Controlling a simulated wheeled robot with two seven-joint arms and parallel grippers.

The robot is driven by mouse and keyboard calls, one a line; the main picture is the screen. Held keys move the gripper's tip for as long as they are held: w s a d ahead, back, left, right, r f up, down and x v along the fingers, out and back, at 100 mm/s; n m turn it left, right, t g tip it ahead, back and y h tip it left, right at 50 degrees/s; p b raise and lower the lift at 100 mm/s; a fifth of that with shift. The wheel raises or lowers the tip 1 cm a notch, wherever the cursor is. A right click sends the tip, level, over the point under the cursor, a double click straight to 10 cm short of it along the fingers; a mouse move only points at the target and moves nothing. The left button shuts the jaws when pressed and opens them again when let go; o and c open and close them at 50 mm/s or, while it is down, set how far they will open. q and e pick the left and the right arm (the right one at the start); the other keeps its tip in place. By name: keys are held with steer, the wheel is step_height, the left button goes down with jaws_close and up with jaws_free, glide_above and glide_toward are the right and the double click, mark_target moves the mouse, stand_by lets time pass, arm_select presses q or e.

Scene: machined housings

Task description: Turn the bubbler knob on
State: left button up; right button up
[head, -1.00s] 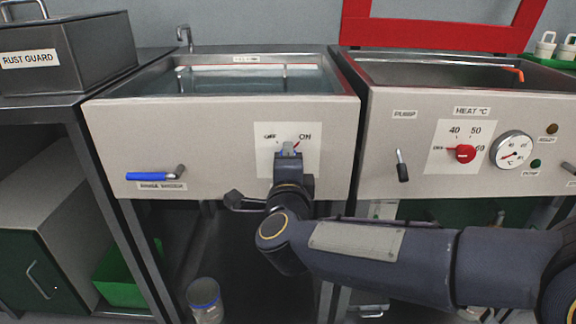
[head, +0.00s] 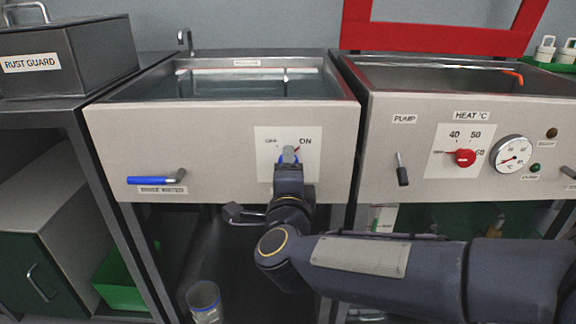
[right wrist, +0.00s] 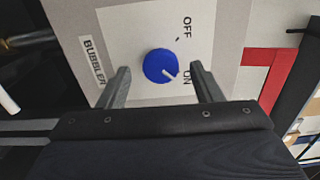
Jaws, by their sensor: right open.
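The blue bubbler knob (right wrist: 160,66) sits on a white plate marked OFF and ON in the right wrist view. Its white pointer line points toward the ON word. In the head view the knob (head: 281,159) is mostly hidden behind my right gripper (head: 289,156); only blue slivers show. My right gripper is open, with one finger on each side of the knob and visible gaps between. I cannot tell how far the fingertips reach along the knob's depth. My left gripper is not in view.
The knob's panel fronts a water-filled sink (head: 220,88). A blue-handled rinse water lever (head: 150,180) is at its left. To the right are a black pump lever (head: 402,170), a red heat knob (head: 465,157) and a dial (head: 511,153). A jar (head: 204,300) stands below.

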steer(key=s+p, duration=0.1)
steer(key=s, duration=0.5)
